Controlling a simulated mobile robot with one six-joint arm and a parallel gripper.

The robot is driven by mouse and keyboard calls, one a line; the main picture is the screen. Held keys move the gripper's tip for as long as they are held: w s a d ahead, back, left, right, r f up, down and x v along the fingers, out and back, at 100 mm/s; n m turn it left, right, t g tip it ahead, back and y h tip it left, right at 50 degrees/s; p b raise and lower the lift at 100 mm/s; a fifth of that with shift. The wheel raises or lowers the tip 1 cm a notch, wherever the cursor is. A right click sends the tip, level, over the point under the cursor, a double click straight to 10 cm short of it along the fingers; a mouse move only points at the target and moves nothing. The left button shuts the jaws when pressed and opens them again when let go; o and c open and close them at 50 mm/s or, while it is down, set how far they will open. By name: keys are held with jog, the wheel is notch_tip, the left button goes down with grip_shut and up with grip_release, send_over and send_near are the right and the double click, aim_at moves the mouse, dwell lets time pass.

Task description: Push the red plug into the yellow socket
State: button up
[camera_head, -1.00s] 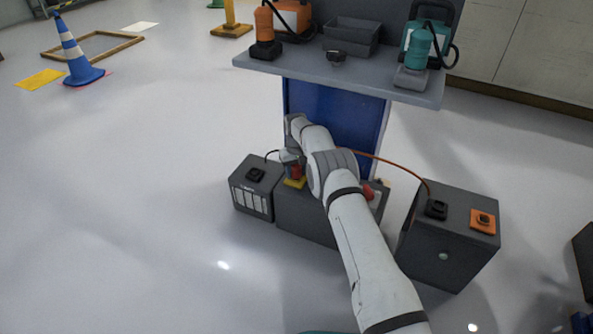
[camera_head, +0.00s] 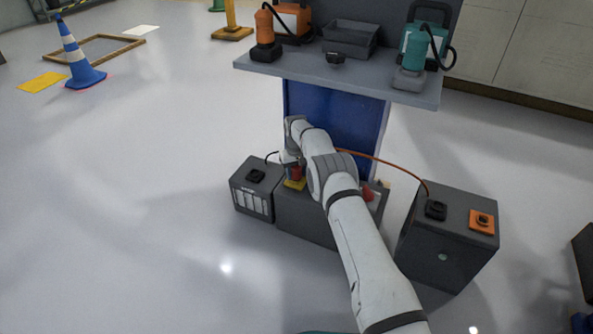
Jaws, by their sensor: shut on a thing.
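The red plug (camera_head: 298,172) is held by my gripper (camera_head: 295,165), which is shut on it. The plug is at the yellow socket (camera_head: 294,184), directly above or in it; the view is too small to tell how deep it sits. The yellow socket is on top of the low middle grey box (camera_head: 303,217). My arm crosses in front and hides part of that box and most of the gripper. An orange-brown cable (camera_head: 385,162) runs from behind my arm to the right-hand grey box.
A grey box with a black socket (camera_head: 256,175) stands left. The right box (camera_head: 447,250) carries a black socket (camera_head: 436,209) and an orange socket (camera_head: 482,221). A shelf (camera_head: 350,75) with tools overhangs behind. Another red object (camera_head: 368,194) is right of my arm.

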aim_at(296, 180)
jog(key=shift+s+d+f, duration=0.1)
jog(key=shift+s+f, duration=0.15)
jog(key=shift+f, duration=0.65)
jog(key=shift+s+f, duration=0.25)
jog(key=shift+f, duration=0.65)
jog(key=r+p, duration=0.1)
jog(key=p, duration=0.1)
jog(key=r+p, duration=0.2)
jog(key=p, duration=0.1)
jog(key=shift+w+r, duration=0.2)
jog(key=shift+r, duration=0.25)
